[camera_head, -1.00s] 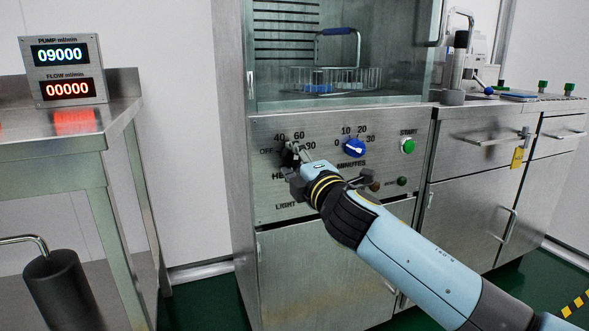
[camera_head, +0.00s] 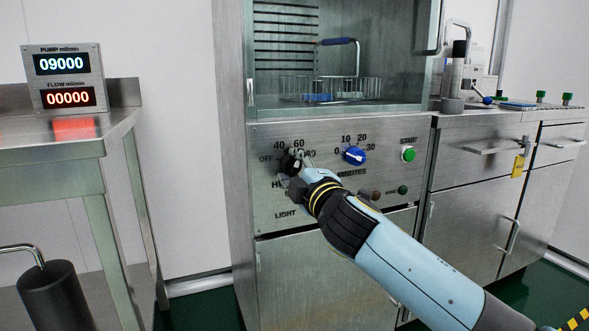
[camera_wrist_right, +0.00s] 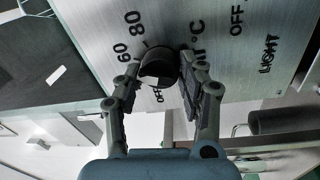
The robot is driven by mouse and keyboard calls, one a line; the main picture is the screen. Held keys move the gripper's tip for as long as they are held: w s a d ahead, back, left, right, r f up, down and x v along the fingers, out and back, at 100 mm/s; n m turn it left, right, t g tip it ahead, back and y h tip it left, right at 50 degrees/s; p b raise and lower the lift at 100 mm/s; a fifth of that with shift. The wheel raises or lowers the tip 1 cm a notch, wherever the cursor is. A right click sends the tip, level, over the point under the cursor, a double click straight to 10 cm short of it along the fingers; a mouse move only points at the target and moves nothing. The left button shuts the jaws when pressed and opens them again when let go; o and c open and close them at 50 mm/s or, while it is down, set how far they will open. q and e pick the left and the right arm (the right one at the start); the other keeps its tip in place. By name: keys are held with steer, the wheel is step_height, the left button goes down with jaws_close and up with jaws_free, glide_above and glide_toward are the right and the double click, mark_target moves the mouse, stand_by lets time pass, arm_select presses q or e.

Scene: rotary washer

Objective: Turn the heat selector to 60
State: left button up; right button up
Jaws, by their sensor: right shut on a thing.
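The heat selector is a round black knob (camera_head: 288,163) on the washer's steel front panel (camera_head: 275,205), below the marks 40 and 60. My right gripper (camera_head: 294,161) is at this knob and covers much of it. The right wrist view shows the knob (camera_wrist_right: 158,66) between the two fingers of the gripper (camera_wrist_right: 162,70), which is shut on it. There the marks 60 and 80 show above and left of the knob, and OFF shows partly below it. I cannot tell which mark the knob points to. My left gripper is not in view.
A blue minutes knob (camera_head: 354,156) and a green START button (camera_head: 408,154) sit right of the gripper. A glass chamber with a wire basket (camera_head: 330,88) is above. A steel table (camera_head: 75,150) with a pump and flow display (camera_head: 66,78) stands left.

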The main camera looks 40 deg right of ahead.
steer(key=o, duration=1)
steer(key=shift+f, duration=0.25)
steer(key=shift+o, duration=0.6)
steer(key=shift+r, duration=0.1)
steer(key=shift+s, duration=0.1)
steer(key=v, duration=1.1)
steer(key=shift+s, duration=0.45)
